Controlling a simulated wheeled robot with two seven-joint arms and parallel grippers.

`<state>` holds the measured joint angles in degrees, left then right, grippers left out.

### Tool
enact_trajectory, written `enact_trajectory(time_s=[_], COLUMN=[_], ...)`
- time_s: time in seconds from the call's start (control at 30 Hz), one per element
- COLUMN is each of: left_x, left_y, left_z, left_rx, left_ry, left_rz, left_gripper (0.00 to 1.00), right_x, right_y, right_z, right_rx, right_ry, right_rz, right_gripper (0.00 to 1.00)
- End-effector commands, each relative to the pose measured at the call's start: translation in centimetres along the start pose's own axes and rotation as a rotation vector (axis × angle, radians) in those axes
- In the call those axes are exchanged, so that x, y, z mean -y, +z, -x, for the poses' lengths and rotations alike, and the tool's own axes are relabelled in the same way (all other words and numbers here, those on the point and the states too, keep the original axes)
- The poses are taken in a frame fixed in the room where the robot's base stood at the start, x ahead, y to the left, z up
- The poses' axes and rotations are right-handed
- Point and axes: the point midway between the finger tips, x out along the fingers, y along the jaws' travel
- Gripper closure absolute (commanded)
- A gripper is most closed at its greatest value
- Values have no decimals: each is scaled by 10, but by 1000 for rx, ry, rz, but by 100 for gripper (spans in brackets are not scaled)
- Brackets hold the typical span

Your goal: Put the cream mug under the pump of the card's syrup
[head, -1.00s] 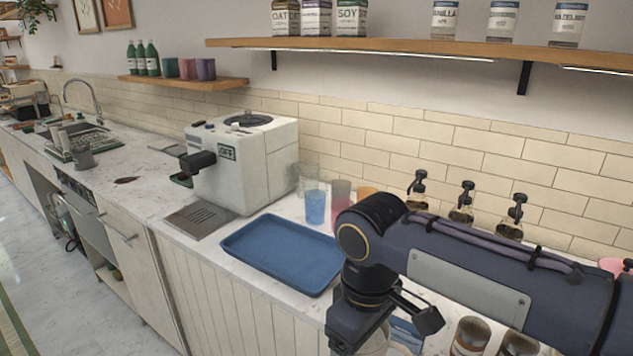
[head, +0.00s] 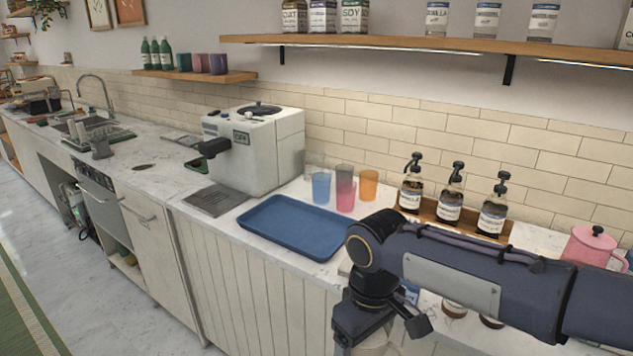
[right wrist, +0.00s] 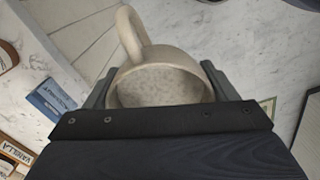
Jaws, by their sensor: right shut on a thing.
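The cream mug (right wrist: 160,82) is in the right wrist view, its mouth facing the camera and its handle toward the upper left. My right gripper (right wrist: 160,92) is shut on it, one finger on each side. In the head view only a pale bit of the mug shows at the bottom edge, below my wrist. Three dark syrup bottles with black pumps, left (head: 411,188), middle (head: 450,198) and right (head: 492,210), stand in a wooden holder by the wall. Their labels are too small to read. A blue card (right wrist: 52,100) lies on the counter; its print is unclear. My left gripper is out of view.
A blue tray (head: 290,228) lies on the counter, left of my right arm. Blue, pink and orange cups (head: 368,184) stand behind it. A white machine (head: 255,150) is farther left. A pink lidded pot (head: 592,248) stands at right.

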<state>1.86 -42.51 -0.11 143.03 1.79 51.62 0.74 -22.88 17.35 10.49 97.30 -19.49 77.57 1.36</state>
Motion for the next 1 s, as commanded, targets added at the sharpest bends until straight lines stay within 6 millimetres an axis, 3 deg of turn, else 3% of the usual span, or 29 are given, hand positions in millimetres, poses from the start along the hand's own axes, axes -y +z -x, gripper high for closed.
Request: enact_trajectory(time_s=[0.17,0.33,0.5,0.6,0.8,1.0], left_x=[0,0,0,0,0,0], left_y=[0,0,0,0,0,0], left_z=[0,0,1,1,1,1], left_rx=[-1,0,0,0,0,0], left_ry=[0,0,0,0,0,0], left_rz=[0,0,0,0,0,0], left_gripper=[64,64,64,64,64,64], right_x=[-26,-60,-102,-119,-136,-136], right_y=[-7,-8,6,17,29,30], right_z=[-40,-92,-159,-188,-214,-216], right_rx=[4,7,10,8,2,0], right_ry=[-10,-14,-4,7,19,22], right_rz=[-123,-281,-485,-573,-661,-666], right_gripper=[54,54,54,54,54,54])
